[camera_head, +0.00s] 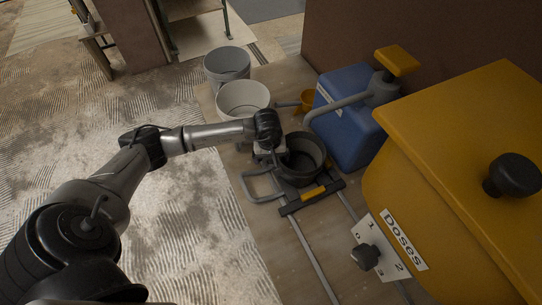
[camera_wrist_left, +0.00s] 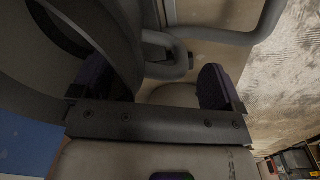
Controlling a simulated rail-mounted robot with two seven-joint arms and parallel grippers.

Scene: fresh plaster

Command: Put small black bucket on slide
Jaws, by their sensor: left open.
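The small black bucket (camera_head: 306,153) stands upright at the far end of the slide, just behind its dark crossbar (camera_head: 313,197) with a yellow middle. Whether its base rests fully on the slide is hidden. My left gripper (camera_head: 267,152) is at the bucket's left side, close to its wall. In the left wrist view, the bucket's dark curved wall (camera_wrist_left: 118,35) fills the upper left beside one finger. My left gripper (camera_wrist_left: 157,86) is open there, with nothing clearly between its fingers. The slide's grey bent handle (camera_head: 248,188) also shows in the wrist view (camera_wrist_left: 230,38).
A white bucket (camera_head: 243,99) and a grey bucket (camera_head: 227,64) stand behind. A blue container (camera_head: 346,127) and a large yellow dispenser (camera_head: 452,150) labelled "Doses" crowd the right. Board in front (camera_head: 270,245) is mostly clear.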

